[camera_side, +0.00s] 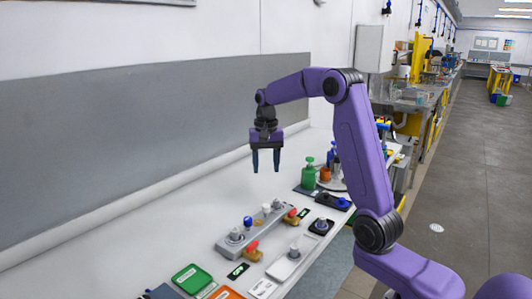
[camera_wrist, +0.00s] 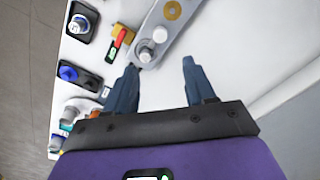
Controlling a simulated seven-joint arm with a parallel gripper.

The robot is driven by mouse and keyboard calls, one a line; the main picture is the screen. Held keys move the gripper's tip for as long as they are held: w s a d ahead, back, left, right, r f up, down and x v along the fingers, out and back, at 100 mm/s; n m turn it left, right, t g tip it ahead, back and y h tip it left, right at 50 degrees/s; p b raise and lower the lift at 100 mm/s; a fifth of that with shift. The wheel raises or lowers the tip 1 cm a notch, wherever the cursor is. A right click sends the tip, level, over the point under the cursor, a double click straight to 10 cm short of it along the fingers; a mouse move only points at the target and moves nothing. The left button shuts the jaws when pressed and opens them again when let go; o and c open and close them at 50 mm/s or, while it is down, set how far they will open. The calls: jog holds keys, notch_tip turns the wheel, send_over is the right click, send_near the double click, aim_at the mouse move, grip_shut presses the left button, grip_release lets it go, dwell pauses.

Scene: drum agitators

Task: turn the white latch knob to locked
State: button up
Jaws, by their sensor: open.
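A grey fixture (camera_side: 256,233) stands on the white bench below my gripper, with several small knobs along its top. In the wrist view, the end of this fixture (camera_wrist: 184,24) carries a white knob (camera_wrist: 159,34) and another pale knob (camera_wrist: 146,53) close beside it. I cannot tell for certain which is the latch knob, or which way it is turned. A red-orange handle (camera_wrist: 122,42) with a dark green-marked label lies beside that end. My gripper (camera_side: 266,168) is open and empty, pointing down well above the fixture. Its spread fingers (camera_wrist: 160,65) show in the wrist view.
A green bottle (camera_side: 308,175) stands behind. A green tray (camera_side: 192,278) lies front left. A grey panel runs behind the bench.

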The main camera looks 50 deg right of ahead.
jog(key=shift+r, duration=1.95)
jog(key=s+a+f+n, duration=0.2)
jog(key=s+a+n, duration=0.35)
jog(key=a, duration=0.45)
jog(key=s+a+f+n, duration=0.1)
jog(key=s+a+n, duration=0.45)
jog(key=a, duration=0.35)
jog(key=s+f+n, duration=0.2)
jog(key=s+n, duration=0.1)
jog(key=s, duration=0.4)
jog(key=s+a+f+n, duration=0.1)
jog(key=s+n, duration=0.3)
jog(key=s, duration=0.4)
jog(key=s+f+n, duration=0.2)
jog(key=s+n, duration=0.1)
jog(key=s, duration=0.4)
jog(key=shift+s+a+f+n, duration=0.35)
jog(key=shift+a+f+n, duration=0.05)
